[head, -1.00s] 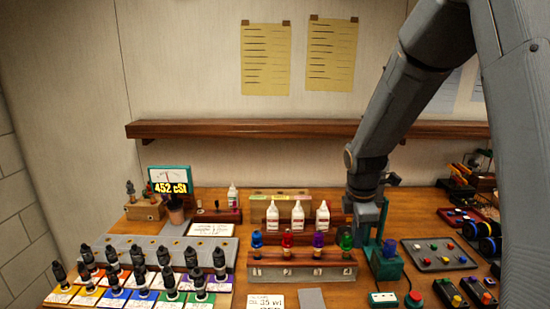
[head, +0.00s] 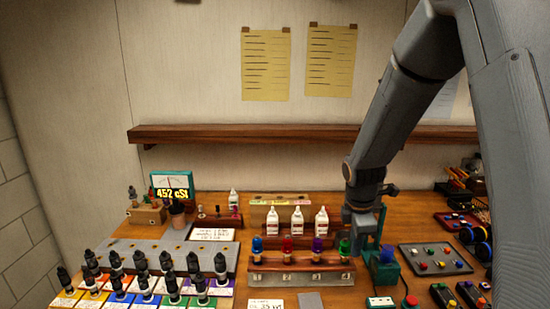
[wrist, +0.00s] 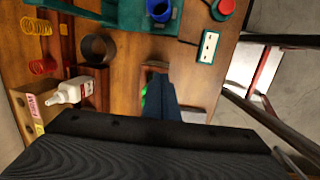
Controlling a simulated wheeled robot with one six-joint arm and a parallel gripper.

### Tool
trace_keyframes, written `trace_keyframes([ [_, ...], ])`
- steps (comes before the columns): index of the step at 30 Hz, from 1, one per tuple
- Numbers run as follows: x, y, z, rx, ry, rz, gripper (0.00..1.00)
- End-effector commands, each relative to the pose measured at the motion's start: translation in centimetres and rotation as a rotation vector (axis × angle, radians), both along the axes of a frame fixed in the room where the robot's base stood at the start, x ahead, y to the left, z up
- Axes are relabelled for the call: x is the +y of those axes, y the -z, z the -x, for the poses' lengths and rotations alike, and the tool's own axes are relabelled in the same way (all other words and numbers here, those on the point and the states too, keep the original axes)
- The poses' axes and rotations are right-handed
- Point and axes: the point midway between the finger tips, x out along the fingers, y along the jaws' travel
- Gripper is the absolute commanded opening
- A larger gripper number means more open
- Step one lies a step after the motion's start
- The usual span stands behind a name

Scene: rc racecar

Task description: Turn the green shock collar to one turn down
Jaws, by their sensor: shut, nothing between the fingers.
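The green shock collar (head: 344,246) stands at the right end of a wooden rack (head: 300,270), in the slot marked 4. Blue (head: 257,244), red (head: 287,245) and purple (head: 317,245) collars stand in the same rack to its left. My gripper (head: 358,238) points down just beside the green collar in the head view, on its right. In the wrist view, the shut fingers (wrist: 160,95) cover most of the green collar (wrist: 145,97), leaving only a sliver of green. I cannot tell whether they touch it.
A teal fixture with a blue cap (head: 386,252) stands right of the rack. White bottles (head: 297,221) stand behind it. Several black shocks (head: 167,262) on coloured cards stand left. A button panel (head: 434,257) lies right. A display (head: 172,186) reads 452 cSt.

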Motion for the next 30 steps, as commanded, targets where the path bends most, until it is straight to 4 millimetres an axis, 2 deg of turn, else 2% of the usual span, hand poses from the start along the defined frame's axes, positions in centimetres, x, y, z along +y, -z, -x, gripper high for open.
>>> trace_keyframes([
  [20, 0.11, 0.05, 0.18, 0.0, -0.001, 0.0, 0.0],
  [30, -0.62, -0.09, 0.55, 0.001, 0.0, 0.0, 0.0],
])
